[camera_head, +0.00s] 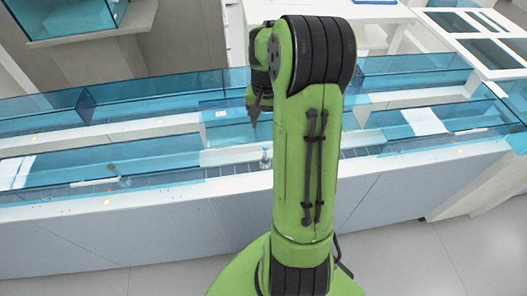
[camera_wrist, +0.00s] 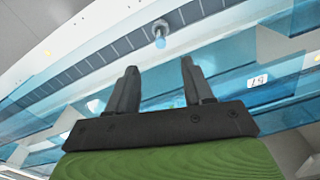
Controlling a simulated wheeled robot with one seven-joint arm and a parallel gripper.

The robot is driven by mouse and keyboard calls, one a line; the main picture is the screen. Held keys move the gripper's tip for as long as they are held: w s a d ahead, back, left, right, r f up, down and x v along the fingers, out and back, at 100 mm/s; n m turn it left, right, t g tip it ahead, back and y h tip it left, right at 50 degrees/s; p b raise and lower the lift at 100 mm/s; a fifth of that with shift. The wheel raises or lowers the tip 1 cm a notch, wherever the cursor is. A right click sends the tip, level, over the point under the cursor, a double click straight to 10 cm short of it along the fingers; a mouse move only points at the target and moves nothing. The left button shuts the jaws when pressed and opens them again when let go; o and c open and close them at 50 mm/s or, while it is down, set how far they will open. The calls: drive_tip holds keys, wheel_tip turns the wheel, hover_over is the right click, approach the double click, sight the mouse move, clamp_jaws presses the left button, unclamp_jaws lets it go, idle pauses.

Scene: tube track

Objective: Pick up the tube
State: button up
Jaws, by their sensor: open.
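The tube (camera_wrist: 160,35) is a small piece with a pale blue part and a greyish round part, seen in the wrist view above my fingers. In the head view the tube (camera_head: 265,159) looks tiny and stands on the track along the counter's front edge, just left of my green arm. My gripper (camera_wrist: 158,66) is open, with two dark fingers apart and nothing between them. The tube lies beyond the fingertips, roughly in line with the gap, and is not touched. In the head view my gripper (camera_head: 254,118) shows partly above the tube; the arm hides some of it.
The dark segmented track (camera_wrist: 100,60) runs along the white counter (camera_head: 120,198). Blue transparent panels (camera_head: 60,165) stand behind it on both sides. A white sheet (camera_head: 424,121) lies to the right. White frames (camera_head: 480,45) stand at the back right.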

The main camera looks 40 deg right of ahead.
sight(265, 146)
wheel_tip(265, 146, down, 10)
drive_tip(key=shift+d+b, duration=0.15)
drive_tip(key=shift+b, duration=1.1)
drive_tip(key=f, duration=0.1)
drive_tip(key=f+b, duration=0.1)
drive_tip(key=f, duration=0.2)
drive_tip(key=shift+w+d+f, duration=0.15)
drive_tip(key=shift+w+f, duration=0.1)
drive_tip(key=shift+f, duration=0.1)
drive_tip(key=shift+r, duration=0.15)
drive_tip(key=shift+c, duration=0.6)
drive_tip(key=c, duration=0.7)
